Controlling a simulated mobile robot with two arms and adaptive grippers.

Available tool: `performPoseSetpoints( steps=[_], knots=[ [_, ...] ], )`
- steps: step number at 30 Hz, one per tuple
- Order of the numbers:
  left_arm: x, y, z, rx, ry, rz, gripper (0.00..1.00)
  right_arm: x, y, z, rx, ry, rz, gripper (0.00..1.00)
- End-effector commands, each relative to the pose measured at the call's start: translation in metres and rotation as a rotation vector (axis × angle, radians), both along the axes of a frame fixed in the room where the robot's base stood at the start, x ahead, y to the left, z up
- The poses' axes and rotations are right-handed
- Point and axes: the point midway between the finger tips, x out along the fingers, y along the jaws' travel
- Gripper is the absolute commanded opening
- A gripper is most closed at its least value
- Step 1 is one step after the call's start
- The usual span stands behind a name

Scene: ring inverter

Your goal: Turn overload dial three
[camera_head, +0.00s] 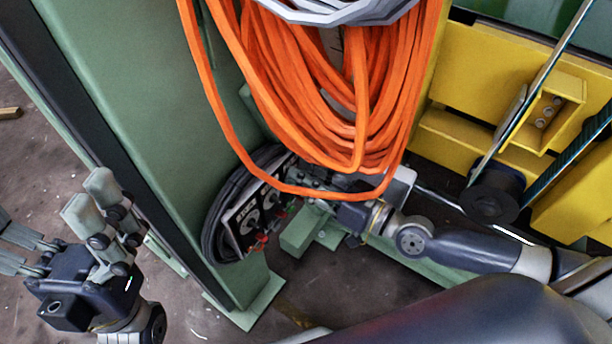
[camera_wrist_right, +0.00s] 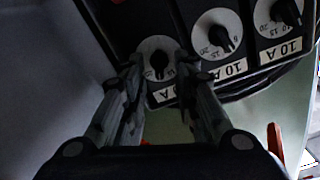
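A dark control box (camera_head: 246,208) with a row of dials sits low on the green column, partly behind the orange cable. The right wrist view shows three black knobs on white round scales: a left dial (camera_wrist_right: 158,63), a middle dial (camera_wrist_right: 219,38) and a right dial (camera_wrist_right: 281,15). White "10 A" labels lie below them. My right gripper (camera_head: 307,175) is at the far end of the box, partly hidden by the cable. In its wrist view the gripper (camera_wrist_right: 157,68) has its fingers apart on either side of the left dial; contact is unclear. My left gripper (camera_head: 52,228) is open and empty at the left.
Thick orange cable loops (camera_head: 300,90) hang in front of the column and over the right gripper. Red parts (camera_head: 261,241) stick out below the box. Yellow machinery (camera_head: 490,90) stands at the right. The floor (camera_head: 60,165) is open around the left gripper.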

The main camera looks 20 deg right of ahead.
Motion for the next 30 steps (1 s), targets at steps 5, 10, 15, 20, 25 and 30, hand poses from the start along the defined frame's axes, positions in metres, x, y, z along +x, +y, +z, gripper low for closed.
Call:
performPoseSetpoints(
  steps=[5,10,15,20,25,30],
  knots=[
    [0.0001,-0.0001,-0.0002,0.000,0.001,0.000,1.00,0.0012,0.0006,0.0001,0.000,-0.001,0.000,0.28],
    [0.0001,-0.0001,-0.0002,0.000,0.001,-0.001,1.00,0.0009,0.0005,-0.0001,-0.001,-0.001,0.000,0.09],
    [0.0002,-0.0002,-0.0004,0.000,0.001,-0.001,1.00,0.0009,0.0004,-0.0002,-0.001,-0.001,0.000,0.00],
    [0.0002,-0.0002,0.0001,0.000,0.001,-0.001,1.00,0.0008,0.0003,-0.0001,0.005,0.005,-0.001,0.00],
    [0.0003,-0.0002,0.0019,0.000,0.001,-0.001,1.00,0.0012,-0.0002,-0.0002,0.043,0.034,-0.001,0.00],
    [0.0002,-0.0001,0.0050,0.000,0.001,0.000,1.00,0.0018,-0.0012,-0.0008,0.122,0.097,-0.002,0.00]
  ],
)
